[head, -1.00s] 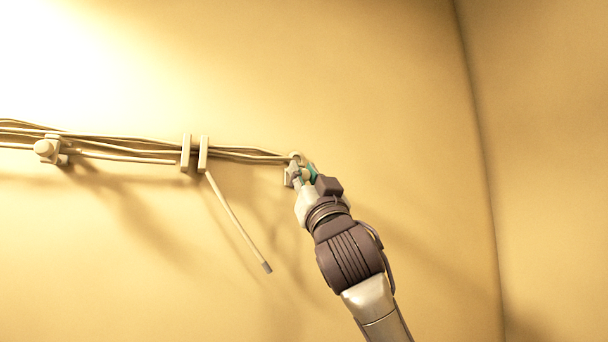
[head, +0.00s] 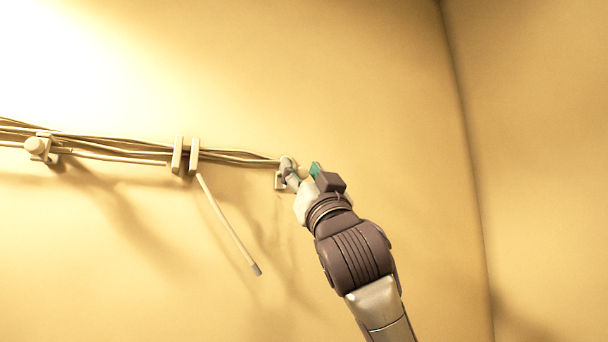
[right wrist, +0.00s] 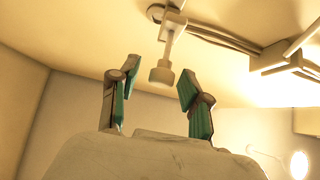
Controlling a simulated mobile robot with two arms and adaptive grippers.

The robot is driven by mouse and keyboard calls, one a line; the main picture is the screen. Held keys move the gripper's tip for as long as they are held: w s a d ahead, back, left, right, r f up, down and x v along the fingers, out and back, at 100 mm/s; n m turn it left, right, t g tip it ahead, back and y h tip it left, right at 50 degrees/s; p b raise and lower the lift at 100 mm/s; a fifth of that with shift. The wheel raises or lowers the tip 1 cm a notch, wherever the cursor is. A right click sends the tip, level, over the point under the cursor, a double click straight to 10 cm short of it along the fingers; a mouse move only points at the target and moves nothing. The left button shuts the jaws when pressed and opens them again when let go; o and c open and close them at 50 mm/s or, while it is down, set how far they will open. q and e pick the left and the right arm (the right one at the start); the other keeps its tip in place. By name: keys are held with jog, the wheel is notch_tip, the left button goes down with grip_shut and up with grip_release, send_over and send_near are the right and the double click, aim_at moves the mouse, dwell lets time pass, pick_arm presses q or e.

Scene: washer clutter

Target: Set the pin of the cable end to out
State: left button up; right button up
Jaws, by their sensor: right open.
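The cable end is a pale fitting (head: 286,165) at the right end of the cable bundle on the wall. My right gripper (head: 303,174) is just right of and below the fitting in the head view. In the right wrist view the gripper (right wrist: 158,78) is open, with its green-padded fingers apart on either side of the knob and no visible contact. My left gripper is not in view.
Several cables (head: 110,146) run along the wall through a pair of upright clips (head: 185,156) and a knobbed clamp (head: 40,147). A loose rod-like cable (head: 228,225) hangs below the clips. The wall above and to the right is clear.

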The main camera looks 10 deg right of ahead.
jog(key=v, duration=1.2)
